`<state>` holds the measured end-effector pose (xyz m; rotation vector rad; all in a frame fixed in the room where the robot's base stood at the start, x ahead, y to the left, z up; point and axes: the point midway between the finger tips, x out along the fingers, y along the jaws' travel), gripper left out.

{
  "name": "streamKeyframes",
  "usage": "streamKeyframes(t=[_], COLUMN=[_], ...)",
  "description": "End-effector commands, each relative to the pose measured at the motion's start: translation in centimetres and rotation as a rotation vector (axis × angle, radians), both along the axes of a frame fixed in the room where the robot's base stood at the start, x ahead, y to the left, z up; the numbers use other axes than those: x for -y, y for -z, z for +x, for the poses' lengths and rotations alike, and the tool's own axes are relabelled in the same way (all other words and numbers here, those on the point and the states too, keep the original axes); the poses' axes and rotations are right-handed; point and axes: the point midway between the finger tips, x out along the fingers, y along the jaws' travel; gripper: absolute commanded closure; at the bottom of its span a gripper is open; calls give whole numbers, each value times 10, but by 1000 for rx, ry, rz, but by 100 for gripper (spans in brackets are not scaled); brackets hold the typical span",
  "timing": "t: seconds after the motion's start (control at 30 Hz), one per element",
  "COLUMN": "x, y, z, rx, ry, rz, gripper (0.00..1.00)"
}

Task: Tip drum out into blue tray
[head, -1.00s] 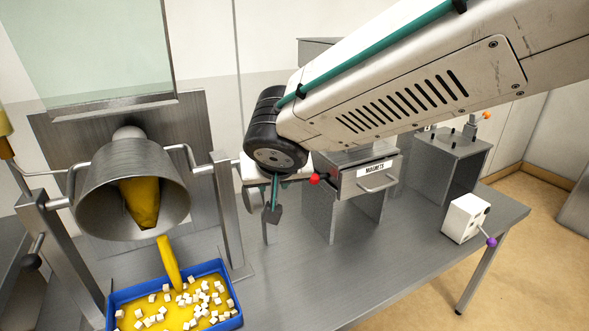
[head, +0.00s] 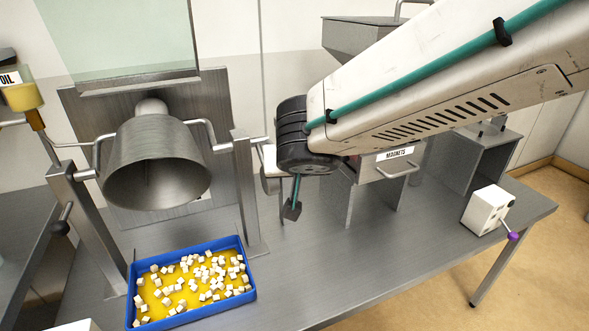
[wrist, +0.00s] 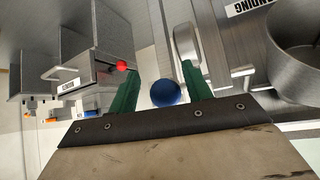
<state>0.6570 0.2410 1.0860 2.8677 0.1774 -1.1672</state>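The metal drum (head: 158,168) is tilted, its mouth facing forward and down, and the visible inside looks empty. The blue tray (head: 131,297) sits on the bench below the mouth and holds yellow liquid with many white cubes. My gripper (head: 292,210) is to the right of the drum's frame, mostly hidden behind my arm. In the wrist view, my gripper's green fingers (wrist: 160,85) stand apart.
The frame's right post (head: 244,190) stands between drum and gripper. A drawer unit labelled MAGNETS (head: 385,170) is to the right, with a red knob (wrist: 122,66) in the wrist view. A white box (head: 487,209) with a purple-knobbed lever is further right. The bench between is clear.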

Motion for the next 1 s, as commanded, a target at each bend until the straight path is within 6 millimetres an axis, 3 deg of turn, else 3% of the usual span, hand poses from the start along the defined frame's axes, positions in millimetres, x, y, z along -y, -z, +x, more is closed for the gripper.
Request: streamKeyframes(t=[0.33, 0.7, 1.0], x=[-2, 6, 8], y=[-6, -46, -55], z=[-5, -46, -55], rx=[3, 3, 0], ry=[-6, -4, -1], rz=[5, 4, 1], gripper=[52, 52, 52])
